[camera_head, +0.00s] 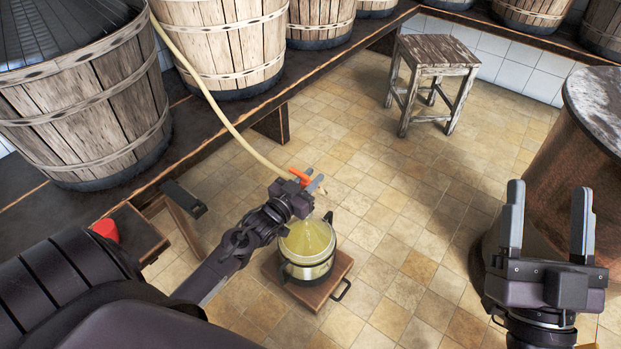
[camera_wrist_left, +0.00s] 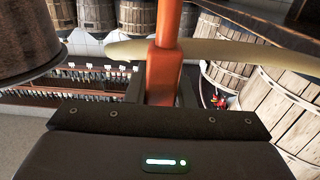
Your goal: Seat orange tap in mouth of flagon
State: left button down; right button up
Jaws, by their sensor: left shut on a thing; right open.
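My left gripper (camera_head: 309,181) is shut on the orange tap (camera_head: 299,176), which is joined to a pale hose (camera_head: 225,115). In the left wrist view the tap (camera_wrist_left: 165,72) stands upright between the fingers, with the hose (camera_wrist_left: 225,51) crossing it. The flagon (camera_head: 308,250), a yellowish glass vessel with a dark-handled band, stands on a small wooden board (camera_head: 313,294) on the floor. Its mouth is close to the gripper and partly hard to make out. The tap appears above it in the picture; the gap is unclear. My right gripper (camera_head: 548,208) is open and empty at the right.
Large wooden tubs (camera_head: 85,105) stand on a dark bench (camera_head: 205,130) along the left and back. A wooden stool (camera_head: 437,52) stands on the tiled floor (camera_head: 365,260). A round-topped stand (camera_head: 575,135) is at the right. A red object (camera_head: 106,229) sits at the left.

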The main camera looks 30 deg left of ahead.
pick_arm(q)
jog(key=shift+r, duration=0.1)
notch_tip(320, 180, down, 7)
jog(key=b, duration=0.4)
dwell(2.7)
jog(key=c, duration=1.2)
grip_release()
jog(key=shift+f, duration=0.2)
jog(key=shift+o, duration=0.2)
jog(key=s+p, duration=0.2)
jog(key=s, duration=0.5)
jog(key=shift+s+a, duration=0.25)
jog(key=shift+s, duration=0.15)
